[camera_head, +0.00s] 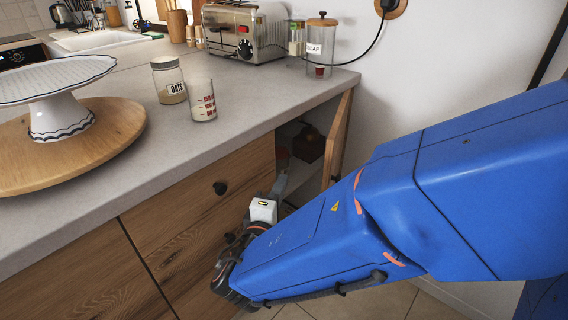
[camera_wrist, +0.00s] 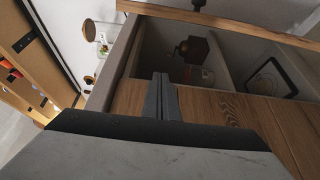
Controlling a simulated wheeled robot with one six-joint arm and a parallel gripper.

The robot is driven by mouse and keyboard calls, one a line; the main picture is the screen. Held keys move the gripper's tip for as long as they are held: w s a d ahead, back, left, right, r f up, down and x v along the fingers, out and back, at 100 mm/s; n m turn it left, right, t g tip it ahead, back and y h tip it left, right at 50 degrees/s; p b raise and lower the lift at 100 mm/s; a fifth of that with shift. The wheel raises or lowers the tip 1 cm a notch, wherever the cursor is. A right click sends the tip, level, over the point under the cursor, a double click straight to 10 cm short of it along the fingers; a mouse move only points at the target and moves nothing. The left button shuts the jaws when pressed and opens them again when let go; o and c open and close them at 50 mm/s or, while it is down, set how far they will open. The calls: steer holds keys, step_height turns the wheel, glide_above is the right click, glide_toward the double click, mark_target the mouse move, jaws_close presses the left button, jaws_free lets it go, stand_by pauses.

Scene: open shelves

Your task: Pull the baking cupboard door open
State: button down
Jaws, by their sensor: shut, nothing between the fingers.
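The wooden cupboard door (camera_head: 339,138) stands open at the right end of the counter, swung well out from the cabinet front. In the wrist view the door (camera_wrist: 240,24) crosses the top, with a dark knob or handle (camera_wrist: 198,5) on it. My gripper (camera_wrist: 161,78) is shut and empty, its fingers together before the open cupboard. The fingers look apart from the door. In the head view my wrist and arm hide the lower part of the opening.
Inside the cupboard are a dark brown box-like item (camera_wrist: 191,48) and a dark-framed item (camera_wrist: 268,76). A wooden drawer front (camera_head: 190,195) is left of the opening. The counter above holds an oats jar (camera_head: 169,80), a measuring glass (camera_head: 202,101) and a toaster (camera_head: 244,32).

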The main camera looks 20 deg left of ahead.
steer(key=w+a, duration=0.2)
steer(key=w, duration=0.7)
steer(key=shift+w+a+y, duration=0.15)
steer(key=shift+y, duration=0.15)
stand_by(0.3)
